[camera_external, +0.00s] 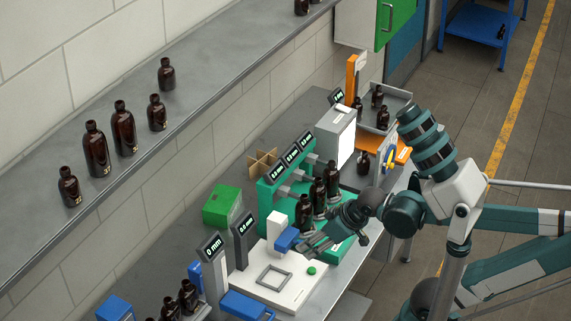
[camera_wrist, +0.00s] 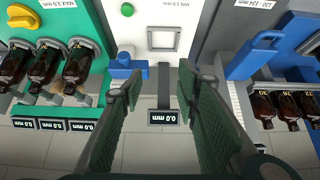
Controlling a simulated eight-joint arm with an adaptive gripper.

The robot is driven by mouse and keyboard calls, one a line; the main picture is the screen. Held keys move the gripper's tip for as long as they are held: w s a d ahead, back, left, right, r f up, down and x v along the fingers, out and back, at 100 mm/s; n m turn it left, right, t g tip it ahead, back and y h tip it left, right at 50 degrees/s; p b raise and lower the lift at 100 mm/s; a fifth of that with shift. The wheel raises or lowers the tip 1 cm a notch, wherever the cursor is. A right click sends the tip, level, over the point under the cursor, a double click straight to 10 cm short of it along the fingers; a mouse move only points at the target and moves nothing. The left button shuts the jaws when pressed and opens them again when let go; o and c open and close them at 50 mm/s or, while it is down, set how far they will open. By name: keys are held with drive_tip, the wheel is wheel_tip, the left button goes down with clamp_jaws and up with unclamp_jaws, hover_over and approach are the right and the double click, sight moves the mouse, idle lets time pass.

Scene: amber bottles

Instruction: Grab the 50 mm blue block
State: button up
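No blue piece carries a readable 50 mm mark, so I cannot tell which one is the 50 mm block. A small blue piece (camera_external: 287,239) sits against the white column of the white gauge in the external view. It seems to be the blue piece (camera_wrist: 122,66) beside the left finger in the wrist view. A blue box (camera_external: 115,308) stands at the lower left of the external view. My gripper (camera_external: 308,247) is close to the white gauge. In the wrist view my gripper (camera_wrist: 160,85) is open, with its pads apart and no object held between them.
A green fixture (camera_external: 272,196) holds amber bottles (camera_external: 304,214) just behind my gripper. A blue caliper-like bar (camera_external: 246,306) lies in front of the white gauge plate (camera_external: 262,291). A green box (camera_external: 221,205) stands near the wall. More bottles (camera_external: 188,297) stand at the lower left.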

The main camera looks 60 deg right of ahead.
drive_tip(key=o, duration=0.4)
drive_tip(key=shift+w, duration=0.1)
drive_tip(key=w+a+r+m+t, duration=0.1)
drive_tip(key=w+a+r+m, duration=0.15)
drive_tip(key=w, duration=1.55)
drive_tip(key=w+a+r+m, duration=0.2)
drive_tip(key=w+a+m, duration=0.2)
drive_tip(key=w, duration=1.3)
drive_tip(key=m+g+p, duration=0.7)
drive_tip(key=m+g, duration=0.1)
drive_tip(key=m, duration=0.2)
approach(188, 263)
drive_tip(key=f, duration=0.6)
drive_tip(key=shift+w+a+f, duration=0.2)
drive_tip(key=shift+w+f, duration=0.15)
drive_tip(key=shift+w, duration=0.05)
drive_tip(key=shift+s+d+f+m, duration=0.1)
drive_tip(key=shift+s+f+m, duration=0.05)
drive_tip(key=shift+f+m, duration=0.3)
drive_tip(key=shift+s+d+f+m, duration=0.1)
drive_tip(key=shift+f+m, duration=0.2)
drive_tip(key=shift+f, duration=0.15)
